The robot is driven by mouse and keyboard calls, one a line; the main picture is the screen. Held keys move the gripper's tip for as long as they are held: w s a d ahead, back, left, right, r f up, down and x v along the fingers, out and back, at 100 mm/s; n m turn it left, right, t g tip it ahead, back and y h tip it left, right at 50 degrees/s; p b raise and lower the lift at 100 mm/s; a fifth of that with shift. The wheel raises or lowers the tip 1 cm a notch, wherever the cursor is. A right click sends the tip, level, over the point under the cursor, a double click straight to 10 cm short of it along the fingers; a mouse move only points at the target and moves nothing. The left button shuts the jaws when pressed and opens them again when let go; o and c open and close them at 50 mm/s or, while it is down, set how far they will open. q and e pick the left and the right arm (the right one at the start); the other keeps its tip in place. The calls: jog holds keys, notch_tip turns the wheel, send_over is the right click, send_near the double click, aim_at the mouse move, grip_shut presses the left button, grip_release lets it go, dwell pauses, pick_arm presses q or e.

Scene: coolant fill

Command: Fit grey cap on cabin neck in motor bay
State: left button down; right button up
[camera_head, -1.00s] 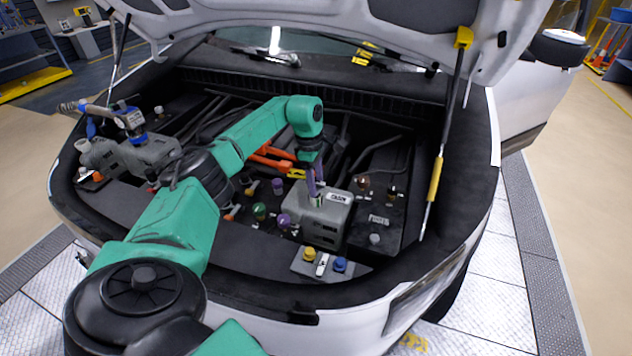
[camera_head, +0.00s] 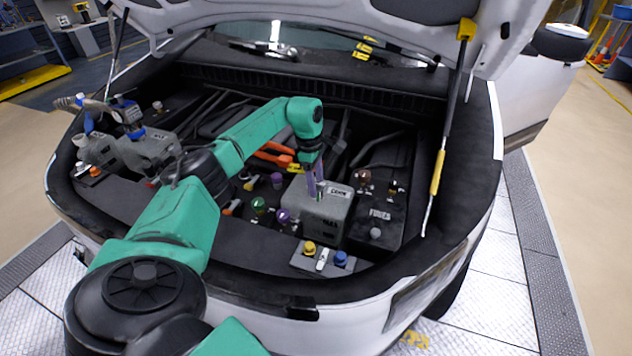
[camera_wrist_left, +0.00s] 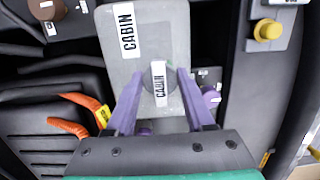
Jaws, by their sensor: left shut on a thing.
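The cabin tank is a grey box (camera_head: 330,216) with a white CABIN label, at the right of the motor bay. It also shows under my gripper in the left wrist view (camera_wrist_left: 120,74). My left gripper (camera_head: 318,196) reaches down onto its top from behind. In the left wrist view the purple fingers (camera_wrist_left: 164,86) are shut on the round grey cap (camera_wrist_left: 152,80), which bears its own white CABIN label. The cap is over the top of the tank. It covers the cabin neck, and I cannot tell whether it is seated. My right gripper is not in view.
Yellow and blue caps (camera_head: 340,258) stand on a ledge in front of the tank. Green and purple caps (camera_head: 259,204) are to its left. A FUSES box (camera_head: 380,214) is to its right. Another grey tank (camera_head: 148,150) with a nozzle stands at far left. The raised hood (camera_head: 330,40) hangs above.

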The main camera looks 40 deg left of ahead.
pick_arm(q)
jog(key=shift+f, duration=0.2)
jog(key=shift+c, duration=1)
grip_release()
jog(key=shift+r, duration=0.6)
notch_tip(320, 180, up, 13)
jog(key=a+b, duration=0.1)
jog(key=b, duration=0.1)
jog(key=shift+s+a+r, duration=0.2)
jog(key=shift+s+a, duration=0.05)
jog(key=shift+a, duration=0.05)
